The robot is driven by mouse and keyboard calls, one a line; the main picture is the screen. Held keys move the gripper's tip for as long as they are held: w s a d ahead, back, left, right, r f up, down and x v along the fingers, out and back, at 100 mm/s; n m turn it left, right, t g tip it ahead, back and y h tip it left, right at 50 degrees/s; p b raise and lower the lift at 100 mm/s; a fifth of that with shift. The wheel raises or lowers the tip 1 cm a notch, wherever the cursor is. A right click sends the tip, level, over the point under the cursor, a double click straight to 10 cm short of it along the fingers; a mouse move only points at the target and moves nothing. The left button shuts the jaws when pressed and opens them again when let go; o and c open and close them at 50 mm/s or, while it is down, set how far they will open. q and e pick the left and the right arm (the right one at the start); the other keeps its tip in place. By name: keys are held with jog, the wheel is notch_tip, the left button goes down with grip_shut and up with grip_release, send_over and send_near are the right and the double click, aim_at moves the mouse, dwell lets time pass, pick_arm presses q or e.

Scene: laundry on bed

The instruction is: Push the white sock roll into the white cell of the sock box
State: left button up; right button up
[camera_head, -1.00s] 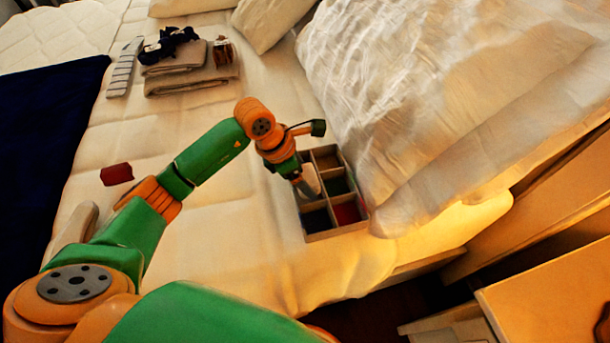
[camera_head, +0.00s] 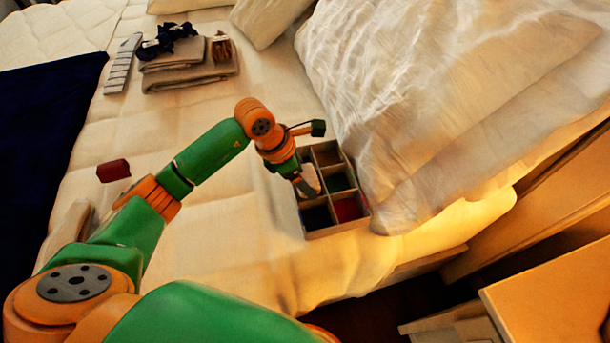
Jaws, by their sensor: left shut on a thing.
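The sock box (camera_head: 338,229) is a light wooden box with several cells on the bed. One cell shows red inside, others show dark green or brown. The white sock roll (camera_head: 311,178) sits at the left middle cell of the box; how deep it lies I cannot tell. My left gripper (camera_head: 305,187) comes down over that cell from the upper left, shut on the white sock roll, with its fingers partly hiding the roll and the cell. My right gripper is out of the picture.
A dark red roll (camera_head: 114,171) lies on the bed at the left. Folded beige towels (camera_head: 190,76) with dark items on top and a grey striped piece (camera_head: 123,65) lie farther back. A big white rumpled cover (camera_head: 430,90) borders the box on the right.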

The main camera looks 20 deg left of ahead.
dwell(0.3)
pick_arm(q)
jog(key=o, duration=1.3)
jog(key=v, duration=0.7)
jog(key=shift+r, duration=0.15)
